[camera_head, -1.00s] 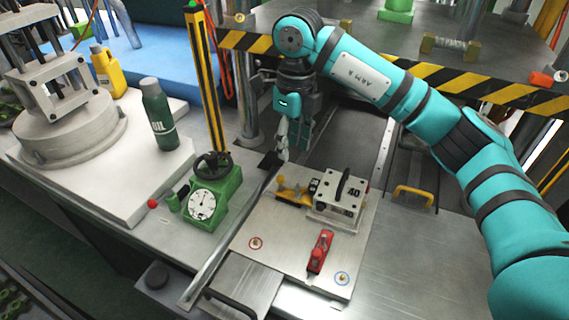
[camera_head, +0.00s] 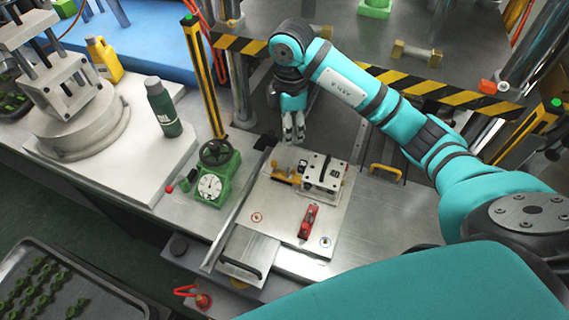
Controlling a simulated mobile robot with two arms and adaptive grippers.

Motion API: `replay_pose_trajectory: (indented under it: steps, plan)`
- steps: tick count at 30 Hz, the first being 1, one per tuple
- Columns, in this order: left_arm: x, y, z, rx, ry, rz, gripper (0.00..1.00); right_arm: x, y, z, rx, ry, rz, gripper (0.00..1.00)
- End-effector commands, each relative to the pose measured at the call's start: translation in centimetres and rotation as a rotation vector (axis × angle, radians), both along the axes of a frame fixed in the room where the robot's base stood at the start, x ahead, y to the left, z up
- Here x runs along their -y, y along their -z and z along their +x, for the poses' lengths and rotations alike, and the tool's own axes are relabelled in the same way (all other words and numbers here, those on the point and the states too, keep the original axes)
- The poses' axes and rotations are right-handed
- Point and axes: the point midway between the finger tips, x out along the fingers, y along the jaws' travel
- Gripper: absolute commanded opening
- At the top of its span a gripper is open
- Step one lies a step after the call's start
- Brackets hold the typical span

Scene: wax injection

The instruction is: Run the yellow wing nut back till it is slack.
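The yellow wing nut (camera_head: 283,174) sits at the left side of the metal mould block (camera_head: 326,174), on the flat steel plate (camera_head: 277,208). It is small here and its fine shape is hard to make out. My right gripper (camera_head: 293,142) points down just behind the wing nut and above it in the picture. Its two fingers look a little apart, with nothing seen between them. It appears clear of the nut. My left gripper is not in view.
A red toggle clamp (camera_head: 308,222) is on the plate's front part. A green dial gauge stand (camera_head: 211,185) is left of the plate, with a green oil bottle (camera_head: 163,108) beyond it. A striped barrier (camera_head: 450,93) runs behind. A tray of green parts (camera_head: 60,285) lies front left.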

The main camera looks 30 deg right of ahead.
Motion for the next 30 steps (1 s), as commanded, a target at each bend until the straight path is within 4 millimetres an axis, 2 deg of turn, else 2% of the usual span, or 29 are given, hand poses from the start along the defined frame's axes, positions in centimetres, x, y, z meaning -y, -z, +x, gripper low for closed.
replay_pose_trajectory:
  steps: [4,21,25,30]
  plan:
    - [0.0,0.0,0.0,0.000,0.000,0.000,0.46,-0.1,2.5,-0.2,-0.008,-0.003,0.003,0.37]
    - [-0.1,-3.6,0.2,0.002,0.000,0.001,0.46,0.0,14.1,-0.2,-0.005,-0.005,0.000,0.37]
    - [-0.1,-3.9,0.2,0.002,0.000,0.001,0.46,-0.1,15.7,0.0,-0.004,-0.005,0.002,0.37]
    - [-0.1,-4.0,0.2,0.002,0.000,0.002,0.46,-0.1,16.7,0.0,-0.001,-0.007,0.000,0.37]
